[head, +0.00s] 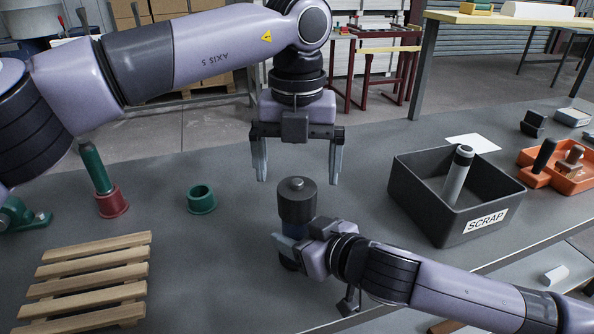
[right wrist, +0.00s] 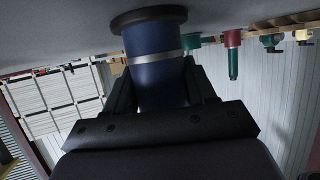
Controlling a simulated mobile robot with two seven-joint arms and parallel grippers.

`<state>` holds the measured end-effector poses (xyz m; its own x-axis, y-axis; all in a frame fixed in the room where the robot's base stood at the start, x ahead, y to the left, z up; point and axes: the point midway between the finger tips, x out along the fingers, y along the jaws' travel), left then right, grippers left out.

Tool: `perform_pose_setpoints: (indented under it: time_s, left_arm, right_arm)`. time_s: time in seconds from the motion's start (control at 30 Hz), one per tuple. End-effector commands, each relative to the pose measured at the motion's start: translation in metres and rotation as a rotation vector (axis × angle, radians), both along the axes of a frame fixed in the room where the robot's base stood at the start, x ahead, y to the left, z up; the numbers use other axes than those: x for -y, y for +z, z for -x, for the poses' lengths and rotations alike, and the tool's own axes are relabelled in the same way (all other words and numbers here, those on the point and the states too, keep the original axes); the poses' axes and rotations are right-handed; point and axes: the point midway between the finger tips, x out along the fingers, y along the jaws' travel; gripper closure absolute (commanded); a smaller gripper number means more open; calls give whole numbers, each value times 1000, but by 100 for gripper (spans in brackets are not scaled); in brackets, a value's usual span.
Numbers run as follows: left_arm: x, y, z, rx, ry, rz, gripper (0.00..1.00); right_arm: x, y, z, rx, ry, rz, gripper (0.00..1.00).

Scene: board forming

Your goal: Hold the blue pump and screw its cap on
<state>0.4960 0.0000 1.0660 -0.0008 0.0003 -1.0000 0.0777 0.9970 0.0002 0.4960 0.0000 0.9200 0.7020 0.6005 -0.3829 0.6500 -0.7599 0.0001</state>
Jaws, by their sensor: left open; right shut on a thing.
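The blue pump (right wrist: 155,82) has a silver band and a black foot in the right wrist view. My right gripper (head: 288,244) is shut around its body. In the head view that gripper hides most of the pump. The dark grey cap (head: 297,204), a cylinder with a small knob on top, sits upright above the pump body. I cannot tell whether its thread is engaged. My left gripper (head: 298,179) points down, open and empty, with its fingers apart above and to either side of the cap's top.
A grey scrap bin (head: 436,214) with a grey cylinder inside stands right. An orange tray (head: 571,178) lies beyond it. A green ring (head: 201,199), a red holder (head: 112,203) with a green tool and a wooden pallet (head: 92,282) are left. The bench (head: 225,255) is clear left of the pump.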

Motion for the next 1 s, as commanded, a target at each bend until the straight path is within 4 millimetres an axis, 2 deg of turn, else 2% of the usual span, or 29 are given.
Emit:
perform_pose_setpoints:
  time_s: [0.2, 0.4, 0.63, 0.97, 1.0]
  left_arm:
    - [1, 51, 0, 6, 1, 2, 0]
    - [0, 86, 0, 3, 2, 1, 0]
    - [0, 103, 0, 1, 0, 1, 0]
    - [0, 105, 0, 1, -1, 1, 0]
    - [0, 105, 0, 1, 0, 1, 0]
  right_arm:
    - [0, 0, 0, 0, 0, 0, 100]
    - [0, 0, 0, 0, 0, 0, 100]
    - [0, 0, 0, 0, 0, 0, 100]
    - [0, 0, 0, 0, 0, 0, 100]
    - [0, 0, 0, 0, 0, 0, 38]
